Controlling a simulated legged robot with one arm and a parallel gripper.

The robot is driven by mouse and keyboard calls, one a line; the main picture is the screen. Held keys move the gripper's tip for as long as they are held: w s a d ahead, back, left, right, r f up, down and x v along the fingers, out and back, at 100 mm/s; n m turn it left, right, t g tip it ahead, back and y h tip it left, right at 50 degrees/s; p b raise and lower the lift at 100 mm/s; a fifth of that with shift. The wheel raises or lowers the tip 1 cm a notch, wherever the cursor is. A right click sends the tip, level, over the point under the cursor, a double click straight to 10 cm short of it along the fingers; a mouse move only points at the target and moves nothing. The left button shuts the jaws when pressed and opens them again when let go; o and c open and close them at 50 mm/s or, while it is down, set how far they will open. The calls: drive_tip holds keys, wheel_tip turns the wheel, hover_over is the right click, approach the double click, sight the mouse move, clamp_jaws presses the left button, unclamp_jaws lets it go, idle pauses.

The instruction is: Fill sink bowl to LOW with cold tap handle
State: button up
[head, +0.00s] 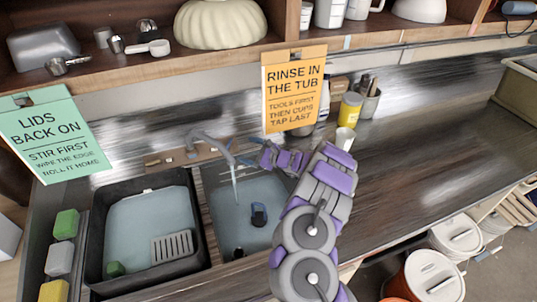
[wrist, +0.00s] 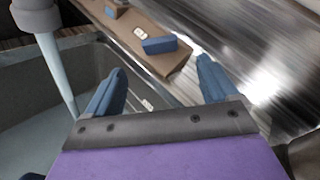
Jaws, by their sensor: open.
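The sink bowl (head: 210,190) is the metal basin right of a black tub, with pale water in it. The grey tap spout (head: 213,141) arches over it and a pale stream (head: 236,188) falls from it into the water. In the wrist view a blue block handle (wrist: 158,45) sits on the brown tap ledge, with a second blue piece (wrist: 115,9) farther left; I cannot read their labels. My gripper (head: 240,150) is open, right of the spout. In the wrist view its blue fingers (wrist: 160,85) stand apart with nothing between them, the nearer handle just beyond. A LOW mark is not readable.
A black tub (head: 98,232) of water with a grey grate (head: 172,248) stands left. A dark blue object (head: 259,214) lies in the sink bowl. An orange sign (head: 294,88) hangs above my arm.

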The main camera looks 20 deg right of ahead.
drive_tip(key=p+v, duration=0.1)
drive_tip(key=v, duration=0.8)
drive_tip(key=shift+d, duration=0.1)
idle(7.0)
